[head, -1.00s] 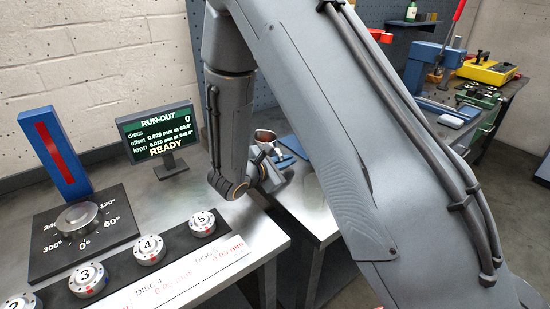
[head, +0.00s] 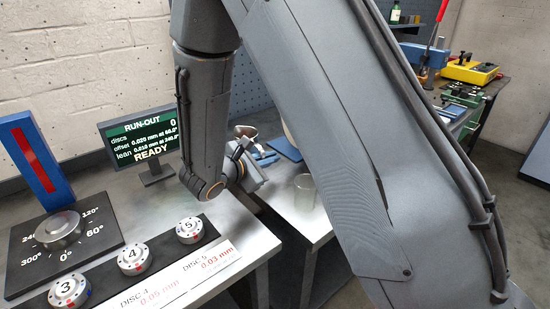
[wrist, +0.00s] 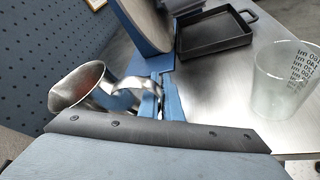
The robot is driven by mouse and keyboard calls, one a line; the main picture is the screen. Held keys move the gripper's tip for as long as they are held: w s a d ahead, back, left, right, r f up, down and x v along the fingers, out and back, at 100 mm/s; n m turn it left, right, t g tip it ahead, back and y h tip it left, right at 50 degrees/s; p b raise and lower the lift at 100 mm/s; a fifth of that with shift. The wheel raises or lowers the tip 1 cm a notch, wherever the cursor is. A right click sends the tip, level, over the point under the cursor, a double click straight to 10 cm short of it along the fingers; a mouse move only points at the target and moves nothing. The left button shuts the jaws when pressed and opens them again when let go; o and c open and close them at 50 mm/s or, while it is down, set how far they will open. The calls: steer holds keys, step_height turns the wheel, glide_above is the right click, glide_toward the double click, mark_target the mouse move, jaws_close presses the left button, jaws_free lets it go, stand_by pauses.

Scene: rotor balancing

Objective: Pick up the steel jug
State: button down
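The steel jug (wrist: 82,88) stands at the left in the wrist view, its open mouth tilted toward the camera. Its curved handle (wrist: 135,84) points right, toward my gripper (wrist: 160,106). The blue fingers are at the handle's outer bend, one apparently inside the loop and one outside. The dark edge of my gripper hides their lower parts, so I cannot tell whether they press on the handle. In the head view the jug (head: 245,131) shows small on the back bench, just beyond my gripper (head: 264,155), partly covered by my arm.
A clear beaker (wrist: 285,80) stands at the right in the wrist view. A black tray (wrist: 215,38) and a round disc in a blue holder (wrist: 142,22) are behind. In the head view, numbered discs (head: 133,259), a dial plate (head: 60,235) and a run-out screen (head: 140,132) occupy the near bench.

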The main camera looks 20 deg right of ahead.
steer(key=s+a+b, duration=0.1)
steer(key=s+a, duration=0.2)
steer(key=s+a+b, duration=0.1)
steer(key=s+a, duration=0.2)
steer(key=a, duration=0.1)
steer(key=s+a, duration=0.3)
steer(key=a, duration=0.1)
steer(key=shift+a+b, duration=0.2)
steer(key=shift+b, duration=0.2)
steer(key=shift+s+a, duration=0.1)
stand_by(0.5)
